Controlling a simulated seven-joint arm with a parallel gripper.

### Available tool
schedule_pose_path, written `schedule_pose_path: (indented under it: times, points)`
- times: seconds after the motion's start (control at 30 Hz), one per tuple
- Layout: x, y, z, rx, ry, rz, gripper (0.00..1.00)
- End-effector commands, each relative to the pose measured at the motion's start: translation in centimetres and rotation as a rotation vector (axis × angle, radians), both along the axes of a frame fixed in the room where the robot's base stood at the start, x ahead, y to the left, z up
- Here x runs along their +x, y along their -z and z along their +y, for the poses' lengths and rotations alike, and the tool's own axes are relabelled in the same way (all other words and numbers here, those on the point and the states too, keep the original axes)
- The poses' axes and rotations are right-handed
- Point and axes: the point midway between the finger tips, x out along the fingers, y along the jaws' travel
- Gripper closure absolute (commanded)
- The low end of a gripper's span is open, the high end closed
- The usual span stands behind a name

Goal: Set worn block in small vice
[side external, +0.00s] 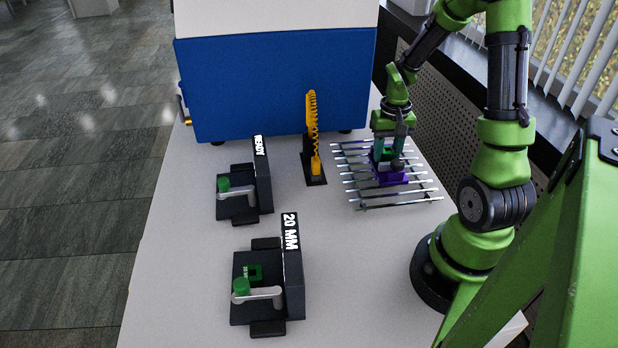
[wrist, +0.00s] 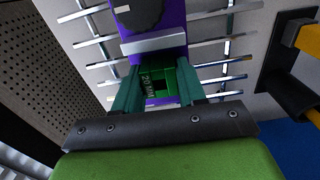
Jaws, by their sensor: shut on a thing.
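My gripper (wrist: 155,92) is shut on a green block with a dark square opening and a "20 MM" label (wrist: 150,84) in the wrist view. In the side view my gripper (side external: 387,148) is low over the wire rack, and the green block (side external: 388,154) shows partly between the fingers. A purple device with a silver bar and black knob (side external: 392,178) is right at the block; whether they touch is unclear.
The silver rod rack (side external: 400,205) lies under the purple device. A yellow coiled piece on a black stand (side external: 313,135) rises left of the rack. A blue and white machine (side external: 275,85) closes off the back. The white table (side external: 365,270) is clear between the vices and my base.

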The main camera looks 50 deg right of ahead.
Motion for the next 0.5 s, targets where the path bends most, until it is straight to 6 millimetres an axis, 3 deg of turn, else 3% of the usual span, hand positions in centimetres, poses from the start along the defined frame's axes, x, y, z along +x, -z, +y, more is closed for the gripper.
schedule_pose_path:
  times: [0.2,0.23,0.4,0.5]
  points:
    - [-0.01,0.27,0.01,0.0,0.0,0.0,0.92]
    - [0.0,0.25,0.0,0.0,0.0,0.0,0.55]
    - [0.0,0.24,0.0,0.0,0.0,0.0,0.3]
    - [0.0,0.24,0.0,0.0,0.0,0.0,0.3]
